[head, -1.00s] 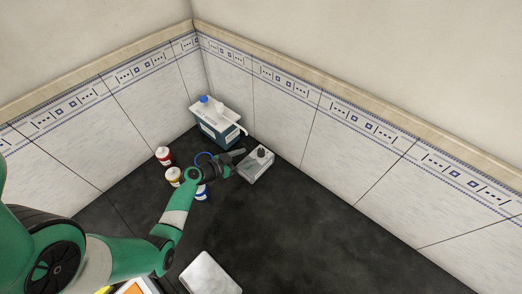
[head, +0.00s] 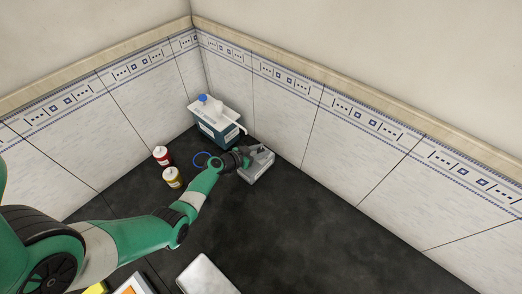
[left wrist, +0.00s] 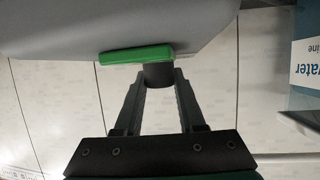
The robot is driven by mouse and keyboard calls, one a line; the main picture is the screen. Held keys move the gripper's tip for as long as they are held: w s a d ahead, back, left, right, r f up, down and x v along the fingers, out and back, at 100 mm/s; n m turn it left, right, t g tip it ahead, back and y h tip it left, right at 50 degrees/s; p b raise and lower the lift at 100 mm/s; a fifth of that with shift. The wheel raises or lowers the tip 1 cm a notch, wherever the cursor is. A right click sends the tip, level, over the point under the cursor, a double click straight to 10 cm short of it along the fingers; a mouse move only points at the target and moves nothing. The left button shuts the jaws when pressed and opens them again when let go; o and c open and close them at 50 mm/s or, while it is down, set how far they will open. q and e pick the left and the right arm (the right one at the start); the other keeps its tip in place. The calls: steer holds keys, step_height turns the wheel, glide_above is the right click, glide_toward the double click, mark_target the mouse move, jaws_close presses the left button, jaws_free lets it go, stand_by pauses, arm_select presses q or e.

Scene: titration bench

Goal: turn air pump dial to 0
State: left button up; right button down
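The air pump is a grey box (head: 258,171) on the dark bench beside the right wall. It fills the top of the left wrist view as a grey body (left wrist: 60,25) with a green bar (left wrist: 136,55). Its dark round dial (left wrist: 158,75) shows between my left fingertips. My left gripper (head: 250,153) is over the pump, and its fingers lie against both sides of the dial, with no clear gap. In the head view my gripper hides the dial. The dial's markings cannot be read. My right gripper is not in view.
A teal box with a white top (head: 215,122) stands in the corner behind the pump. Bottles with red (head: 162,156) and yellow (head: 172,178) labels stand left of my arm. A pale flat slab (head: 205,277) lies in front. The bench right of my arm is clear.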

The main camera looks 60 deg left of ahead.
arm_select(q)
jaws_close()
